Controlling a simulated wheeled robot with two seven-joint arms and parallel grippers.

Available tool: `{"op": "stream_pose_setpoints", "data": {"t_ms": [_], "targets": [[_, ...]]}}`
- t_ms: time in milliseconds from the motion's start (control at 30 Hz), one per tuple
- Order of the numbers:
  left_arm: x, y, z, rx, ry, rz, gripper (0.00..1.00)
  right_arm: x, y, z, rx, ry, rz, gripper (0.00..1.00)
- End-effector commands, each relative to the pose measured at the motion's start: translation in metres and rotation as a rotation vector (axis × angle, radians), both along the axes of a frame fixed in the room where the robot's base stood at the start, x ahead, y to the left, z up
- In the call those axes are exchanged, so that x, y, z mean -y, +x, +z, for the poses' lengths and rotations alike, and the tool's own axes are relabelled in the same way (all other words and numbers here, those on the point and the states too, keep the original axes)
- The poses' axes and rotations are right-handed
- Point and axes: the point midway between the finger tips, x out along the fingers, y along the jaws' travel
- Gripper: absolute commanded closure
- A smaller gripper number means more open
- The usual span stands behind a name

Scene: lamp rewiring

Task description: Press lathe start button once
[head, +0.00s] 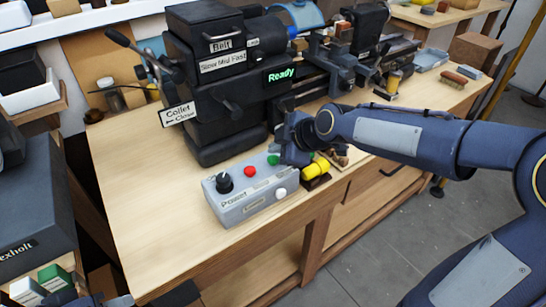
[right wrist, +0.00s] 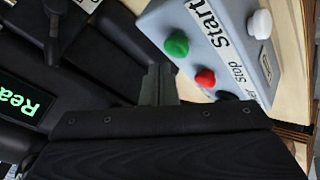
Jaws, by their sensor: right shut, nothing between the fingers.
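The grey control box (head: 250,199) stands on the front of the wooden bench. It carries a green button (head: 273,159), a red button (head: 250,171), a white button and a black knob. In the right wrist view the green button (right wrist: 177,43) is beside the word Start, and the red button (right wrist: 205,78) is by Stop. My right gripper (head: 284,150) is shut and empty, close to the green button. In the right wrist view its fingertips (right wrist: 158,85) appear apart from the green button; the exact gap is hard to tell. My left gripper is not clearly in view.
The black lathe headstock (head: 218,105) stands behind the box, with a lit green Ready display (head: 281,75). A yellow cylindrical object (head: 317,168) lies just right of the box. A brush (head: 454,79) lies farther right. The bench left of the box is clear.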

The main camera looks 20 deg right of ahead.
Motion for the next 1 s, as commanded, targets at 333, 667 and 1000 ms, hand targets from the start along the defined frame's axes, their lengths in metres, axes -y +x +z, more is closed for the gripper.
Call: {"op": "stream_pose_setpoints", "data": {"t_ms": [333,667,1000], "targets": [[0.000,0.000,0.000,0.000,0.000,0.000,0.64,0.000,0.000,0.000,0.000,0.000,0.000,1.00],[0.000,0.000,0.000,0.000,0.000,0.000,0.64,0.000,0.000,0.000,0.000,0.000,0.000,1.00],[0.000,0.000,-0.013,0.000,0.000,0.000,0.64,0.000,0.000,-0.009,0.000,0.000,0.000,1.00]]}}
